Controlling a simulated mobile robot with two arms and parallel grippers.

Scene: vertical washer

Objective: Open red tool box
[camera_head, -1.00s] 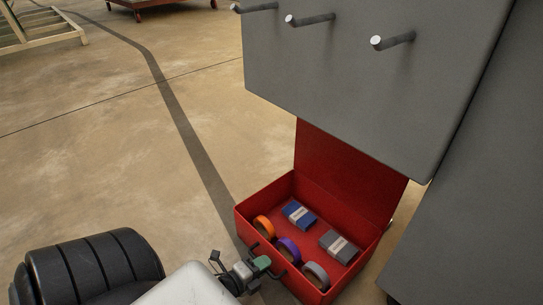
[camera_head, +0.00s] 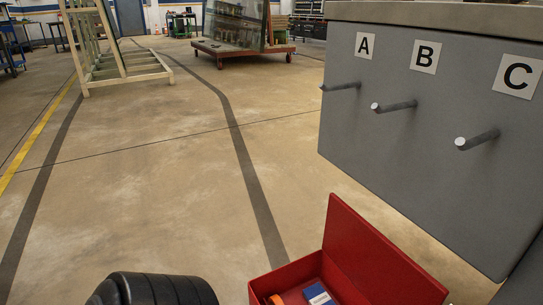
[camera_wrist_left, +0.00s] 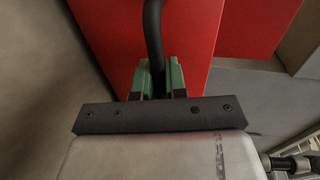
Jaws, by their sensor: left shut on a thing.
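The red tool box (camera_head: 290,276) is at the bottom of the head view, cut off by the frame's lower edge. Its lid (camera_head: 372,258) stands raised at the back, so the box is open. Part of a blue packet (camera_head: 318,294) and an orange roll (camera_head: 275,299) show inside. In the left wrist view, my left gripper (camera_wrist_left: 158,78) has its green fingers shut on a black bar handle (camera_wrist_left: 153,30) in front of the red box (camera_wrist_left: 110,28). That gripper is below the head view's frame. My right gripper is not in view.
A grey cabinet (camera_head: 400,145) with pegs and labels A, B and C overhangs at the right, close above the lid. A pale metal frame (camera_head: 125,70) and a red-based cart (camera_head: 240,50) stand far back.

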